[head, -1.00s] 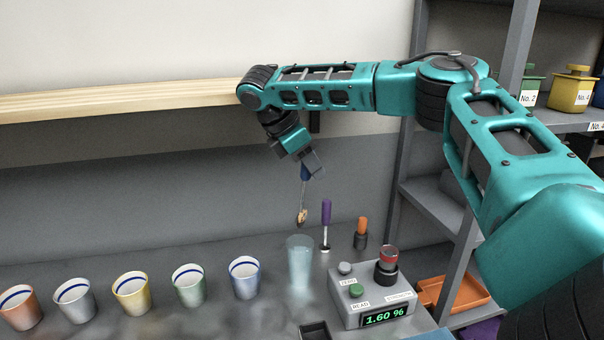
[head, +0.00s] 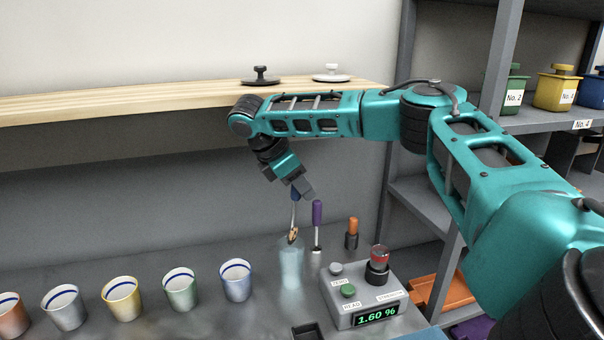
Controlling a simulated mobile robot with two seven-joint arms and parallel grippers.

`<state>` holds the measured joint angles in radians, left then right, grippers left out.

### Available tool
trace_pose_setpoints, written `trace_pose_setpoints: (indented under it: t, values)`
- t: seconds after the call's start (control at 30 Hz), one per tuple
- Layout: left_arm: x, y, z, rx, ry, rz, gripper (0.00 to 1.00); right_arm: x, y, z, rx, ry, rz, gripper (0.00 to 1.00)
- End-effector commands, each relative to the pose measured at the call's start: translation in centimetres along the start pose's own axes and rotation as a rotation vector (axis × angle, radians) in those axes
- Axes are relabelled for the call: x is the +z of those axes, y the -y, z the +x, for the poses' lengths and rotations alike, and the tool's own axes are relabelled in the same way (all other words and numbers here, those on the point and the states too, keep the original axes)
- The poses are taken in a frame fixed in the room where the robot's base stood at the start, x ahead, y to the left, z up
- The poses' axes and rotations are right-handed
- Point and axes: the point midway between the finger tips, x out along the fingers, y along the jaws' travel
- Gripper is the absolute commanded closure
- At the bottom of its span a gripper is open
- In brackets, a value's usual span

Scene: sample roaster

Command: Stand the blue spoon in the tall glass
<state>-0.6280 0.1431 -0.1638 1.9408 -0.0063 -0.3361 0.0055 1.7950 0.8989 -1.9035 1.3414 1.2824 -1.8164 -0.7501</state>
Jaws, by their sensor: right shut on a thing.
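The blue spoon (head: 294,214) hangs from my right gripper (head: 299,191), which is shut on its blue handle. Its bowl points down and holds something brownish. The tall glass (head: 291,266) is pale blue and see-through and stands on the counter. The spoon's bowl shows at the glass's rim; I cannot tell whether it is inside or just above or behind it. My left gripper is not in view.
A purple-handled tool (head: 317,222) and an orange-handled one (head: 352,231) stand right of the glass. The meter box (head: 365,300) reads 1.60 %. Several coloured cups (head: 181,289) stand in a row at left. A wooden shelf (head: 150,100) runs above.

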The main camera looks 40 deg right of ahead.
Motion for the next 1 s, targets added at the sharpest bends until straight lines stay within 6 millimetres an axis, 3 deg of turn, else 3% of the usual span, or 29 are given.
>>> trace_pose_setpoints:
  t: [1.0]
  values:
    - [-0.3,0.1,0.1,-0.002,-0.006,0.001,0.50,-5.0,0.9,7.7,-0.002,0.001,-0.001,1.00]
